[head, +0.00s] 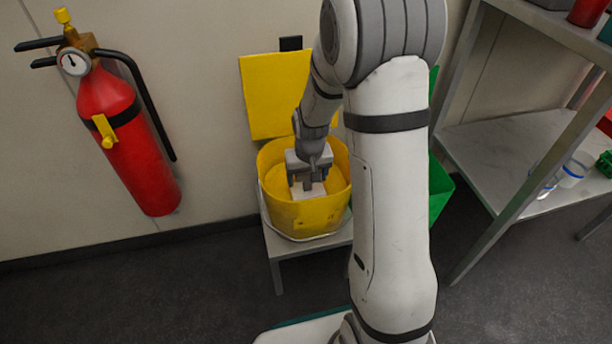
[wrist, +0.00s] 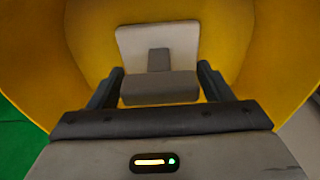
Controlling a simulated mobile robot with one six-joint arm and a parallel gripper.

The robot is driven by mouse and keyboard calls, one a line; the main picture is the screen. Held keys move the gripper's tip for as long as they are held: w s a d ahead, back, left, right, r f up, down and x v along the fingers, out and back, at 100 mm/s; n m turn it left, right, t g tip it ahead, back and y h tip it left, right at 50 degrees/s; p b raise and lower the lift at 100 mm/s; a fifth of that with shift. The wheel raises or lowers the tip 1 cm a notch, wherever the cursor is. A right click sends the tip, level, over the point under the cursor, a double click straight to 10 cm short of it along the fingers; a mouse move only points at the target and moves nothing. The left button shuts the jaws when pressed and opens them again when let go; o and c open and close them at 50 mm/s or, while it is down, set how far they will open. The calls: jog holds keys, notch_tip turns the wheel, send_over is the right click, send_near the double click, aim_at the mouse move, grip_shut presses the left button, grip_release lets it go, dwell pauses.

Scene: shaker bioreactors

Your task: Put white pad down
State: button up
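The white pad (head: 309,191) is inside the yellow bucket (head: 310,217), low down and near its middle. My gripper (head: 308,181) reaches down into the bucket from above. Whether the pad's underside touches the bucket floor is hidden.
The bucket stands on a low grey stand (head: 279,248), with its yellow lid (head: 270,95) raised behind it. A green bin (head: 440,190) is just right, partly behind my arm. A metal shelf (head: 490,160) stands further right; a red fire extinguisher (head: 125,140) hangs left.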

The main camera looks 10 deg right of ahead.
aim_at(309, 194)
jog(key=shift+o, duration=0.9)
notch_tip(309, 194, up, 12)
jog(key=s+p, duration=0.2)
jog(key=p, duration=0.3)
jog(key=s+r, duration=0.4)
jog(key=s, duration=0.5)
jog(key=s+r, duration=0.4)
jog(key=s, duration=0.6)
jog(key=shift+a+r+g, duration=0.15)
jog(key=shift+r+g, duration=0.05)
jog(key=shift+g, duration=0.1)
jog(key=shift+r, duration=0.1)
